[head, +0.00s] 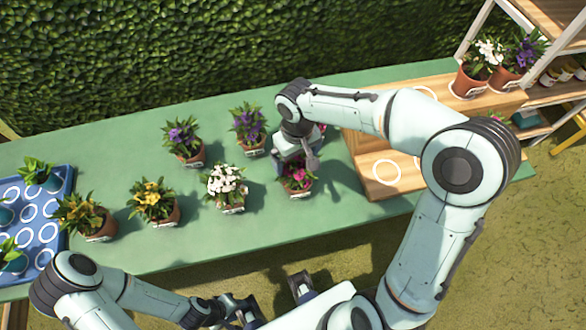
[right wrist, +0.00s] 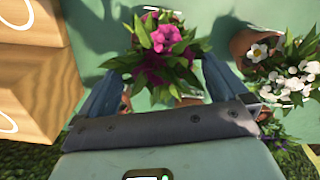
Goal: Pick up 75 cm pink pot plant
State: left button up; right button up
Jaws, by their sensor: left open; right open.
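A pink-flowered pot plant (head: 298,179) stands on the green table, with a white label on its pot. My right gripper (head: 297,158) is open just behind and above it, pointing down. In the right wrist view the pink flowers (right wrist: 166,40) and leaves show between and just beyond the two open fingers (right wrist: 160,85); leaves hide much of the pot. I cannot tell whether the fingers touch the plant. A little pink (head: 322,128) shows behind the right gripper, mostly hidden. My left gripper (head: 240,310) is open and empty, low at the table's front side.
A white-flowered pot (head: 226,187) stands close left of the pink plant. Purple pots (head: 184,140) and yellow pots (head: 154,202) stand further left. A wooden stepped stand (head: 375,185) is close on the right. A blue tray (head: 62,178) lies at the left end. A shelf (head: 550,85) stands back right.

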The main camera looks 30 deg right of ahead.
aim_at(296, 180)
jog(key=f, duration=0.4)
jog(key=f+b, duration=0.1)
jog(key=f, duration=0.2)
jog(key=shift+s+a, duration=0.1)
jog(key=shift+s, duration=0.3)
jog(key=shift+w+f, duration=0.15)
jog(key=shift+f, duration=1.35)
jog(key=shift+w+f, duration=0.1)
jog(key=shift+f, duration=1.4)
jog(key=c, duration=1)
jog(key=shift+r, duration=0.15)
